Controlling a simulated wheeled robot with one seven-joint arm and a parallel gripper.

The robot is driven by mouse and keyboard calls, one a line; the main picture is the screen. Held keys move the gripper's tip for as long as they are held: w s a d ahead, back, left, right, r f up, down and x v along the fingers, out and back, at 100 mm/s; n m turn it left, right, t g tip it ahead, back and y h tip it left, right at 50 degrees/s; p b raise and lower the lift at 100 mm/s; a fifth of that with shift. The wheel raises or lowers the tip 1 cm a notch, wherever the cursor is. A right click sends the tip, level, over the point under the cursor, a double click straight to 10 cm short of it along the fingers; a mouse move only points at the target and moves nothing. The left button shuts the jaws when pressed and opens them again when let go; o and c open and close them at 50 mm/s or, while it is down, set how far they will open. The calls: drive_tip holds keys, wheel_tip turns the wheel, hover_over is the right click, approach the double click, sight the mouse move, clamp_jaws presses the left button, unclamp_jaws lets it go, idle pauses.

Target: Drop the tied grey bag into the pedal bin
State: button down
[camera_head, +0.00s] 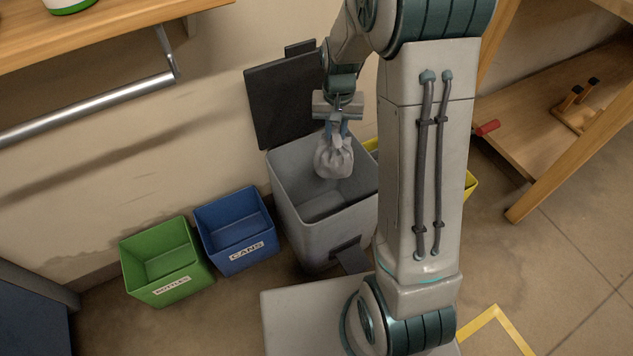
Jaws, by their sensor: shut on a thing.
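The tied grey bag (334,160) hangs from my gripper (337,124), which is shut on its tied neck. In this view the bag appears over the open mouth of the grey pedal bin (320,231); how far its bottom is above or below the rim is hard to tell. The bin's dark lid (287,101) stands open against the wall behind. The bin looks empty where its inside shows. Its pedal (351,257) is at the front foot. My arm hides part of the bin's right side.
A blue box marked CANS (235,229) and a green box marked BOTTLES (166,262) stand left of the bin. A yellow container (470,187) shows partly behind my arm. A wooden shelf with a metal rail (90,108) is at upper left, a wooden rack (540,130) at right.

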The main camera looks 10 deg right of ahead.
sight(335, 146)
drive_tip(key=shift+f+b, duration=2.5)
drive_tip(key=shift+f, duration=0.5)
drive_tip(key=c, duration=1.2)
unclamp_jaws()
wheel_tip(335, 146, up, 14)
drive_tip(key=p, duration=0.5)
drive_tip(key=shift+p, duration=0.35)
